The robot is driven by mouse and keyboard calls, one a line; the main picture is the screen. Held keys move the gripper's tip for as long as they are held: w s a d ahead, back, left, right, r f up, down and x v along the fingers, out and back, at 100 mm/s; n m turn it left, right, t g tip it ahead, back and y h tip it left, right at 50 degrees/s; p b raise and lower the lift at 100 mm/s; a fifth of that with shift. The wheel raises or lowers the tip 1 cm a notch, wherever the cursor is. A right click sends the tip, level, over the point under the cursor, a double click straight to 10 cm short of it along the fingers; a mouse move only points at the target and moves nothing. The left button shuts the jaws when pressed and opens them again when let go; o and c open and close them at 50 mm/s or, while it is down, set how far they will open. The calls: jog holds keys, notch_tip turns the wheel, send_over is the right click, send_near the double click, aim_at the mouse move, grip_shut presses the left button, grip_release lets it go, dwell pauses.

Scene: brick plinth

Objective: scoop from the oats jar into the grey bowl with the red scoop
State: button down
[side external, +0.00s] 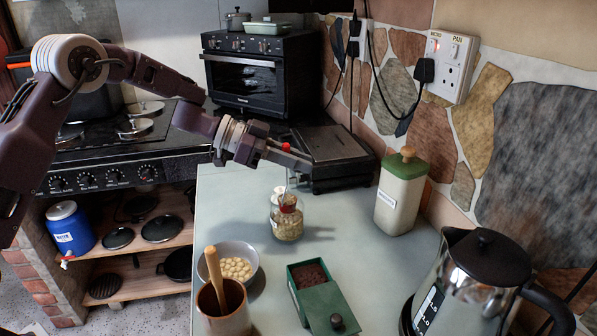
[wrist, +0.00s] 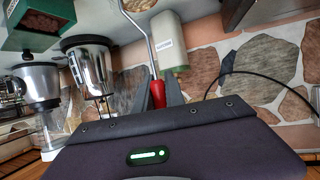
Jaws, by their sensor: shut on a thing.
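My gripper (side external: 291,156) is shut on the red handle (side external: 285,147) of the scoop above the counter. In the wrist view the red handle (wrist: 157,94) sits between the finger tips, and the scoop's thin metal shaft (wrist: 137,27) runs away from it. In the side view the shaft hangs almost straight down to the mouth of the glass oats jar (side external: 288,225). The jar holds pale contents and has red at its neck. I cannot tell how deep the scoop's end sits. The grey bowl (side external: 256,279) stands in front and left of the jar, with several pale round pieces in it.
A brown cup (side external: 222,315) with a wooden handle stands close before the bowl. A green box (side external: 338,309) with brown contents is to its right. A green-lidded canister (side external: 400,200), a kettle (side external: 475,285) and a black grill (side external: 335,150) edge the counter. The counter's left rear is clear.

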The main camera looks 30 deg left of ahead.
notch_tip(320, 180, up, 6)
dwell(0.6)
jog(key=shift+r, duration=0.15)
notch_tip(320, 180, up, 5)
jog(key=s+m+g, duration=1.2)
jog(key=s+g, duration=0.1)
jog(key=s, duration=0.5)
notch_tip(320, 180, down, 12)
jog(key=a, duration=0.1)
jog(key=shift+a, duration=0.15)
jog(key=shift+s, duration=0.2)
